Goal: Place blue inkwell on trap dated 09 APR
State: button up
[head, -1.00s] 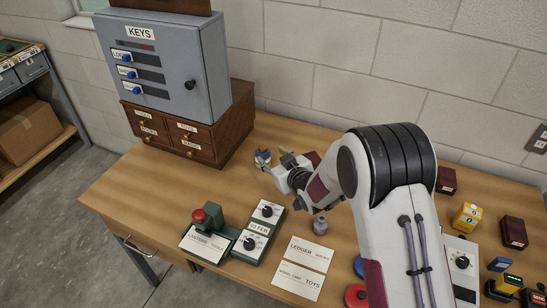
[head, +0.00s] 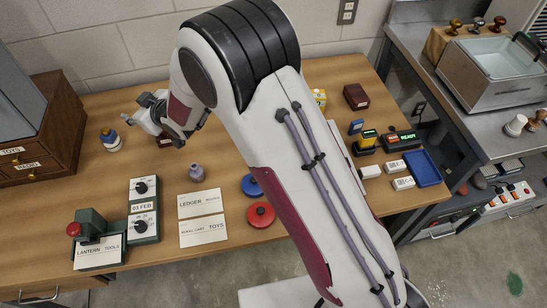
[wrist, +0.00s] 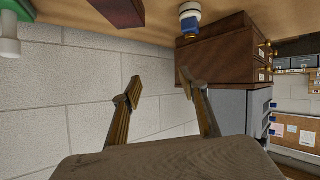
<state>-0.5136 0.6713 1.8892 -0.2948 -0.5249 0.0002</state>
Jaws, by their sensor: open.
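A small white bottle with a blue top (head: 110,140) stands upright near the wooden drawers; it also shows in the wrist view (wrist: 190,28). A small purple-grey jar (head: 196,172) stands behind the ledger card. I cannot tell for sure which is the blue inkwell. My gripper (head: 131,108) is above the back of the table, just right of the blue-topped bottle and apart from it. In the wrist view its fingers (wrist: 160,88) are spread and empty. I see no trap dated 09 APR; a green dial box (head: 143,213) reads 03 FEB.
The wooden drawers (head: 40,145) stand at the left. A green press (head: 97,240), paper cards (head: 203,203), and blue (head: 251,186) and red (head: 261,214) discs lie in front. A blue tray (head: 424,168) and small boxes are at the right. My arm hides the table's middle.

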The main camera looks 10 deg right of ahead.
jog(key=s+d+r+m+h, duration=0.25)
jog(key=d+r, duration=0.25)
jog(key=d, duration=0.3)
jog(key=s+d+r+m+h, duration=0.1)
jog(key=s+d+r, duration=0.35)
jog(key=d, duration=0.45)
jog(key=s+d+r+m+h, duration=0.2)
jog(key=s+d+r, duration=0.1)
jog(key=d+r, duration=0.4)
jog(key=s+d+m+g, duration=0.1)
jog(key=s+d, duration=0.4)
jog(key=s, duration=0.4)
jog(key=s+d+m+g+h, duration=0.1)
jog(key=s+d, duration=0.4)
jog(key=s, duration=0.5)
jog(key=s+d+f+m+g+h, duration=0.1)
jog(key=s+d, duration=0.4)
jog(key=s, duration=0.5)
jog(key=shift+m+g, duration=0.6)
jog(key=shift+m, duration=0.05)
